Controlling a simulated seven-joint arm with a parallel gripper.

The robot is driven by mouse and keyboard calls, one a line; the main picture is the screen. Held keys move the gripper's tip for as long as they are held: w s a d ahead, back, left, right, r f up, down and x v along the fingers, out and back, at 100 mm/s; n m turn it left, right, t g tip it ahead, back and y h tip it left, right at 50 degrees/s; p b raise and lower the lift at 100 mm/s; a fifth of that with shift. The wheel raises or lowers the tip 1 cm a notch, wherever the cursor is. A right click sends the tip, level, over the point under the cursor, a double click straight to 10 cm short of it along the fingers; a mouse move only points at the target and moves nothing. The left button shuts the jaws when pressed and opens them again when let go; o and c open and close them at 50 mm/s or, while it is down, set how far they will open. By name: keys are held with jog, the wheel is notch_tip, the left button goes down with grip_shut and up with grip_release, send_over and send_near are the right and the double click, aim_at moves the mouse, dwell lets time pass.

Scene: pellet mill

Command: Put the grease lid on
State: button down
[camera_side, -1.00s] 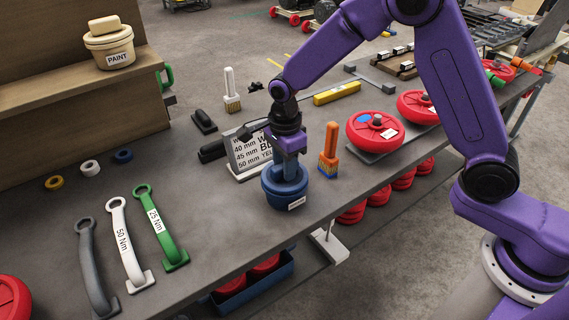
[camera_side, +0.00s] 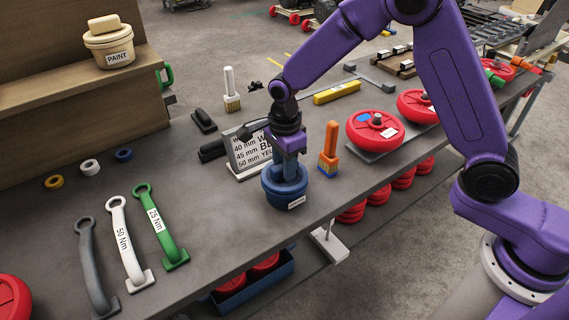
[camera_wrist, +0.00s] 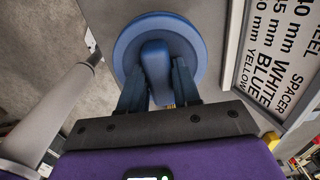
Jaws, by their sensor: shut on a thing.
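The blue grease pot (camera_side: 287,196) stands on the bench near its front edge, with a pale label on its side. The blue lid (camera_side: 268,176) sits at the top of the pot and looks level. In the wrist view the round lid (camera_wrist: 123,45) hides the pot below it. My gripper (camera_side: 287,172) is directly above, pointing down, with its fingers shut on the lid's raised handle. The wrist view shows the gripper (camera_wrist: 158,80) with a finger on each side of the handle (camera_wrist: 156,62). Whether the lid is fully seated cannot be told.
A spacer sign (camera_side: 250,152) stands close behind the pot, and an orange brush (camera_side: 329,150) stands to its right. Red wheels (camera_side: 374,131) lie further right. Green, white and grey wrenches (camera_side: 125,245) lie left. Bench between wrenches and pot is clear.

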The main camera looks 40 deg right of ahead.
dwell(0.3)
jog(key=shift+c, duration=1.2)
grip_release()
jog(key=shift+r, duration=3.4)
